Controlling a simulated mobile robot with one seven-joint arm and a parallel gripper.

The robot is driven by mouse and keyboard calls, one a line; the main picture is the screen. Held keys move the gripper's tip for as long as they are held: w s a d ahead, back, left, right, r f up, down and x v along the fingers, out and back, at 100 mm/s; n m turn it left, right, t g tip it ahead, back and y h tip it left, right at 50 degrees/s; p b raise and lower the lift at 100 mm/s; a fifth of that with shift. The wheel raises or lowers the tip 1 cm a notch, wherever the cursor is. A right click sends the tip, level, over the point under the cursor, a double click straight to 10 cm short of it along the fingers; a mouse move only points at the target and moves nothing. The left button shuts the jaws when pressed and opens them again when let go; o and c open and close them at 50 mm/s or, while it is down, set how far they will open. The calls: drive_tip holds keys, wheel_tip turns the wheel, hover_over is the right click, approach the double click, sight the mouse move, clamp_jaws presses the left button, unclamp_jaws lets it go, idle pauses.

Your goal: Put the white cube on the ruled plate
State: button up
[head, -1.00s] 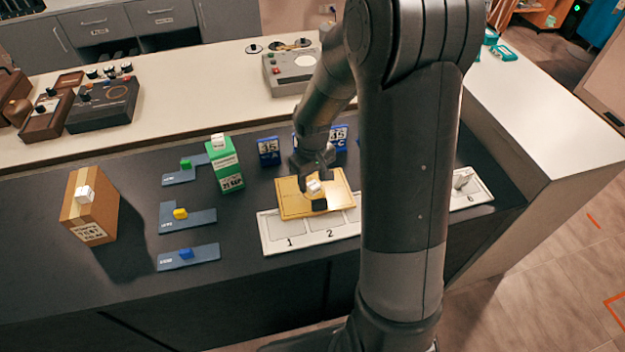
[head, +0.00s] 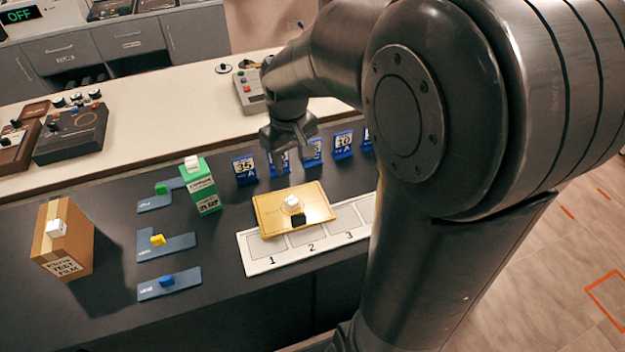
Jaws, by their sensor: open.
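My gripper (head: 284,152) is open and empty, raised behind the plate and apart from the cube. Other white cubes sit on the cardboard box (head: 57,228) and on top of the green carton (head: 191,162). Ruling lines on the plate are too small to make out.
The white numbered strip (head: 262,259) runs along the counter's front. Several blue cards (head: 244,168) stand behind the plate. Grey-blue trays with a green, a yellow (head: 157,240) and a blue block lie left. The cardboard box (head: 75,240) and green carton (head: 205,190) stand upright. My arm hides the right side.

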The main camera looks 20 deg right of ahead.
drive_tip(key=s+r+m+t, duration=0.1)
drive_tip(key=s+r, duration=0.3)
drive_tip(key=s, duration=0.4)
drive_tip(key=s+r+m+t, duration=0.2)
drive_tip(key=s+r, duration=0.3)
drive_tip(key=s, duration=0.4)
drive_tip(key=shift+m+t, duration=0.3)
drive_tip(key=shift+t, duration=0.5)
